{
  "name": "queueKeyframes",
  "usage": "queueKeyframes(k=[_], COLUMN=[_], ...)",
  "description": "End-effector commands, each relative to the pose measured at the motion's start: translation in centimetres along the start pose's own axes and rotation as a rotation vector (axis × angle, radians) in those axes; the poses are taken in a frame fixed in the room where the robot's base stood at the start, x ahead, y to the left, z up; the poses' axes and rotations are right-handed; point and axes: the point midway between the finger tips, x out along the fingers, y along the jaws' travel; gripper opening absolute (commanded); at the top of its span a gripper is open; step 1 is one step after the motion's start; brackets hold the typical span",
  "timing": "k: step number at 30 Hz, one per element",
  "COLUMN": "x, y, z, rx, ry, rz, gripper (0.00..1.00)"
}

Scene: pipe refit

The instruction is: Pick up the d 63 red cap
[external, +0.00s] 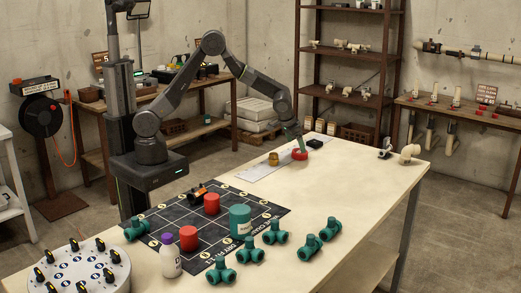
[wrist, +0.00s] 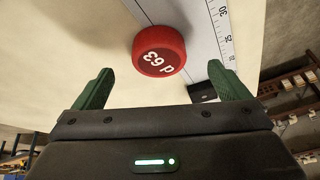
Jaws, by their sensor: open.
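The red cap (wrist: 159,51) with "d 63" on its face lies on the table beside a ruler strip. In the external view the red cap (external: 300,154) is at the far part of the table, close to my gripper (external: 299,144). In the wrist view my gripper (wrist: 162,90) is open, with one green finger on each side and nothing between them. The cap sits beyond the fingertips, roughly centred between them. I cannot tell the exact height of my gripper above the table.
A brass-coloured piece (external: 273,159), a black block (external: 315,143) and the ruler strip (wrist: 222,42) are near the cap. A beige elbow fitting (external: 409,153) stands at the right edge. Green fittings (external: 276,233), a dark mat (external: 268,199) and red cylinders (external: 188,238) lie nearer the camera.

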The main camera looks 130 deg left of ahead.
Motion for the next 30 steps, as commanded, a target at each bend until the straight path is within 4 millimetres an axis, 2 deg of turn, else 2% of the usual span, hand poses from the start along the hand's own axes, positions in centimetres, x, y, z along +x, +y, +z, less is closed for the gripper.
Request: queueKeyframes(k=[10, 20, 27, 30], x=[4.0, 4.7, 4.7, 4.7], y=[0.1, 0.1, 0.1, 0.2], z=[-0.4, -0.4, -0.4, -0.4], rx=[-0.002, -0.001, -0.001, -0.001], ry=[-0.002, 0.0, -0.001, 0.0], rz=[-0.001, 0.0, 0.0, 0.0], gripper=[0.95, 0.95, 0.5, 0.48])
